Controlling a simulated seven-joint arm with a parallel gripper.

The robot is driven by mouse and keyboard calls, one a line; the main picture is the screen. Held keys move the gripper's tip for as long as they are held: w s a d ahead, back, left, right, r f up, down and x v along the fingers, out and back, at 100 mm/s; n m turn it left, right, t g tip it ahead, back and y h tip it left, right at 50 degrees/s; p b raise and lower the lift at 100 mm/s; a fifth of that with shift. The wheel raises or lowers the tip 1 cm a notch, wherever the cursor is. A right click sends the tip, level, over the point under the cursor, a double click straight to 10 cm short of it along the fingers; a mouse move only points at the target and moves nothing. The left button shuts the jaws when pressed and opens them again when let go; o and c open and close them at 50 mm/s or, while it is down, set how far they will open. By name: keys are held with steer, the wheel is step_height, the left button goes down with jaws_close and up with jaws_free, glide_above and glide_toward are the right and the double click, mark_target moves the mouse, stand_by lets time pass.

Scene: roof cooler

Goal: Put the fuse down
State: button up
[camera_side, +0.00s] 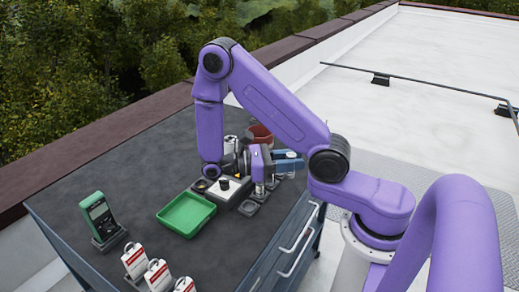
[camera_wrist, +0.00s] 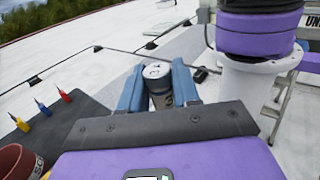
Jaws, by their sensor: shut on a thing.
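My gripper (camera_wrist: 157,90) has blue fingers and is shut on the fuse, a grey cylinder with a pale top (camera_wrist: 157,72). In the side view, my gripper (camera_side: 288,163) reaches out sideways near the right edge of the dark worktop, with the fuse (camera_side: 291,155) between its fingers. The fuse looks roughly upright. Its lower part is hidden by the gripper in the wrist view, and I cannot tell its exact height above the top. A white block with a black knob (camera_side: 223,185) and small dark square holders (camera_side: 249,208) stand to the left of the gripper.
A green tray (camera_side: 187,214), a green meter (camera_side: 98,215) and red-and-white tags (camera_side: 135,260) are on the worktop (camera_side: 130,165). A red pot (camera_side: 262,132) and silver can (camera_side: 230,143) stand behind. The left back is clear.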

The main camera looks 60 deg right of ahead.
mark_target(288, 174)
steer(key=a+m+g+y, duration=0.1)
steer(key=m+y, duration=0.2)
steer(key=y, duration=0.2)
steer(key=s+a+m+y, duration=0.1)
steer(key=a+m+y, duration=0.1)
steer(key=m+y, duration=0.2)
steer(key=a+m+g+y, duration=0.1)
steer(key=m+y, duration=0.3)
steer(key=y, duration=0.4)
steer(key=shift+s+a+f+g, duration=0.25)
steer(key=shift+a+f+g, duration=0.05)
steer(key=shift+a, duration=0.15)
steer(key=w+d+r+m+t+y, duration=0.25)
steer(key=w+m+t+y, duration=0.35)
steer(key=m+t, duration=0.4)
steer(key=w+d+r+m+t+y, duration=0.1)
steer(key=w+d+m+t+y, duration=0.5)
steer(key=t, duration=0.5)
steer(key=w+d+r+m+t+h, duration=0.1)
steer(key=d+r+m+t+h, duration=0.3)
steer(key=d+m+t+h, duration=0.65)
steer(key=w+d+f+y, duration=0.2)
steer(key=w+d+f, duration=0.7)
steer(key=w+f, duration=0.3)
steer(key=shift+d+f+n, duration=0.3)
steer(key=shift+f+n, duration=0.15)
steer(key=shift+f, duration=0.3)
